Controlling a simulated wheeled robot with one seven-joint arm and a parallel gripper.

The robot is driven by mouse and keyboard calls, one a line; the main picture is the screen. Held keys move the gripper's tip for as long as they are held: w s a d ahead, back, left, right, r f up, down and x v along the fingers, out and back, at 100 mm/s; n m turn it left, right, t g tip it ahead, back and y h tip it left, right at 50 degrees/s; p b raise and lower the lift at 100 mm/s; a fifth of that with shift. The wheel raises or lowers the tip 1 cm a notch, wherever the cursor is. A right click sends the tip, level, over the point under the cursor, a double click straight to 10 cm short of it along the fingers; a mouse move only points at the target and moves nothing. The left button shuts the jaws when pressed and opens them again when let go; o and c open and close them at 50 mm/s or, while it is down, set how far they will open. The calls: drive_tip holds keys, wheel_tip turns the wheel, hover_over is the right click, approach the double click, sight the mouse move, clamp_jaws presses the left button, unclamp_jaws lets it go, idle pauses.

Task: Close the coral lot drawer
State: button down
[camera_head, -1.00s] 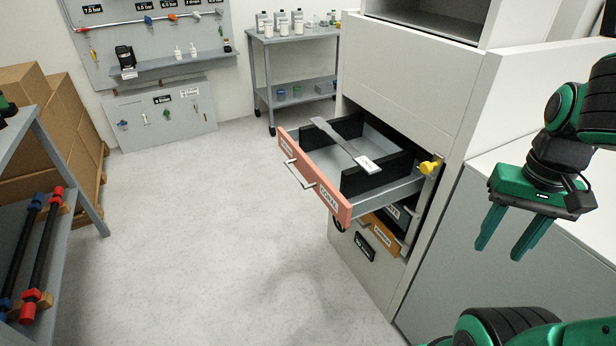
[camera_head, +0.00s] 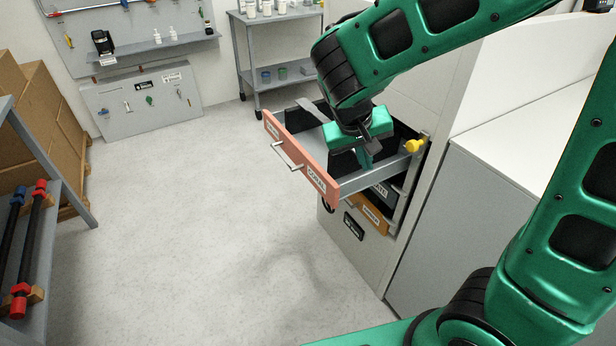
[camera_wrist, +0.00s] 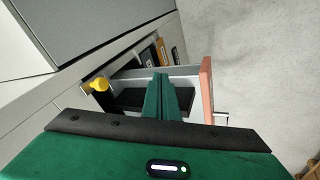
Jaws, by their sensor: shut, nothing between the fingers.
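The coral lot drawer (camera_head: 300,160) stands pulled out of the white cabinet, with its coral front and metal bar handle (camera_head: 287,156) facing left. In the wrist view its coral front (camera_wrist: 207,88) is at the right of the fingers. My gripper (camera_head: 362,160) is over the drawer, behind the coral front, pointing down. Its fingers (camera_wrist: 163,90) are together, with nothing seen between them. A flat grey metal piece (camera_head: 313,108) in the drawer is mostly hidden by my arm. I cannot tell whether the fingers touch the drawer.
A yellow knob (camera_head: 414,146) sticks out at the cabinet edge by the drawer's right side. Below are an orange-fronted drawer (camera_head: 369,214) and a dark label. A grey rack (camera_head: 40,240) with bars stands at left. The floor in front of the drawer is clear.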

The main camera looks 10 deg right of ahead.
drive_tip(key=w+a+f+n+t, duration=0.2)
drive_tip(key=a, duration=0.7)
drive_tip(key=w+a+f+n+t, duration=0.1)
drive_tip(key=a+f+n, duration=0.1)
drive_tip(key=a, duration=0.7)
approach(313, 181)
wheel_tip(313, 181, down, 3)
drive_tip(key=a, duration=0.2)
drive_tip(key=shift+w+d+f, duration=0.1)
drive_tip(key=shift+w+d, duration=0.2)
drive_tip(key=shift+d, duration=0.3)
drive_tip(key=shift+w+d+f, duration=0.1)
drive_tip(key=shift+w+d, duration=0.2)
drive_tip(key=shift+d, duration=0.35)
drive_tip(key=shift+w+d, duration=0.3)
drive_tip(key=shift+d, duration=0.3)
